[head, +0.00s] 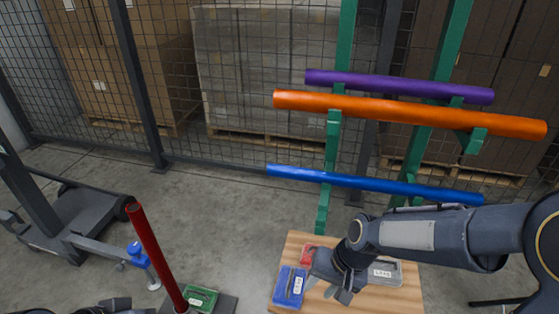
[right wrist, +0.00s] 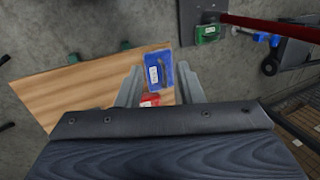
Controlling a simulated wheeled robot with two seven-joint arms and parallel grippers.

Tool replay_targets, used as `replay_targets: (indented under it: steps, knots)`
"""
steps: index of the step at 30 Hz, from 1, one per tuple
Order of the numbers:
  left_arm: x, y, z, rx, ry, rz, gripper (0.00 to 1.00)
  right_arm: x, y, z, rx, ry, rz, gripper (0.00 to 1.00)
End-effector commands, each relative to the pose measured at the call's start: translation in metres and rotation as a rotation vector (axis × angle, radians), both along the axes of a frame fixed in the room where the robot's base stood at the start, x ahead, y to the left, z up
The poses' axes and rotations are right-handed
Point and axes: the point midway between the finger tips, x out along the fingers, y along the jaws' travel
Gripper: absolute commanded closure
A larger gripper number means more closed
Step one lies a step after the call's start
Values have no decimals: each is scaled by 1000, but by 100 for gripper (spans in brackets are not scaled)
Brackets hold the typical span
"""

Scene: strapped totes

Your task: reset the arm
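My right gripper (head: 330,288) hangs over the wooden table, pointing down. In the right wrist view its two fingers (right wrist: 158,88) stand apart with nothing held between them. A blue tote (head: 289,287) lies on the table just left of the gripper; it also shows in the right wrist view (right wrist: 158,72). A small red tote (head: 307,256) is behind the gripper and partly hidden by it. A grey tote (head: 385,272) lies right of the gripper, partly covered by my wrist. Dark parts of my left arm show at the bottom left edge; its fingers are not seen.
The wooden table (head: 408,300) is below my right arm. A green rack (head: 333,150) holds purple (head: 400,86), orange (head: 410,112) and blue (head: 375,185) tubes behind it. A red pole (head: 155,250) and a green tote (head: 201,299) stand left. Floor between is clear.

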Motion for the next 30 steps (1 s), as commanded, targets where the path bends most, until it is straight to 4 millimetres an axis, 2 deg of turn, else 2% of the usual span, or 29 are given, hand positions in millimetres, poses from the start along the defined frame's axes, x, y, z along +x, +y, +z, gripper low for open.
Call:
replay_targets:
  steps: [1,3,9,15,24,25,26,30]
  knots:
    - [0,0,0,0,0,0,64,-7,-14,21,41,-37,-9,66]
    - [0,0,0,0,0,0,64,-19,-30,42,78,-84,-5,66]
    - [0,0,0,0,0,0,64,-63,-71,88,108,-243,10,66]
    - [0,0,0,0,0,0,64,-98,-95,105,65,-364,19,66]
    - [0,0,0,0,0,0,64,-135,-113,110,-36,-477,16,66]
    - [0,0,3,0,0,0,64,-137,-114,112,-46,-484,15,66]
    - [0,0,18,0,1,0,64,-136,-113,128,-42,-478,19,66]
    - [0,0,49,0,-1,0,64,-135,-113,158,-38,-477,21,66]
